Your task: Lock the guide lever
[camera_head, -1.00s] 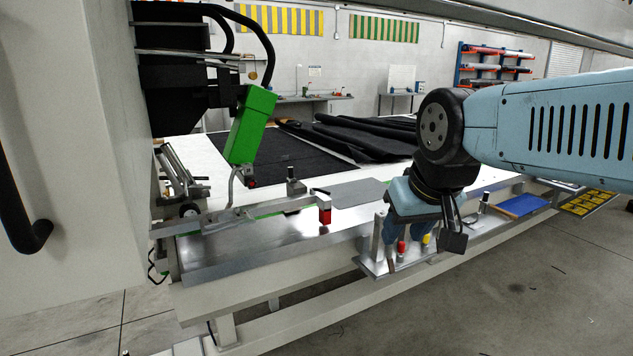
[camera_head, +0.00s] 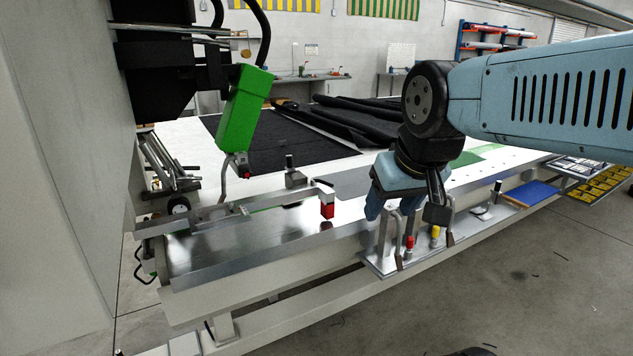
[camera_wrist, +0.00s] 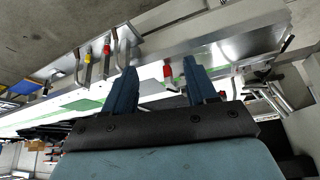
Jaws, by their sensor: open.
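A guide rail (camera_head: 235,213) runs along the front of the steel bench. At its right end is a small lever with a red block (camera_head: 327,207) under it, apparently the guide lever; which lever the task means is not certain. In the wrist view the red block (camera_wrist: 168,73) shows between my fingers, beyond them. My gripper (camera_head: 391,208) is open and empty, with blue fingers. It hangs above and just behind a metal bracket, to the right of the red block. It also shows in the wrist view (camera_wrist: 160,65). I see no contact with the lever.
The bracket (camera_head: 385,262) on the bench front carries upright bent handles, one red-tipped (camera_head: 409,243) and one yellow-tipped (camera_head: 435,233). A blue pad (camera_head: 530,194) lies at right. Black cloth (camera_head: 290,140) covers the table behind.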

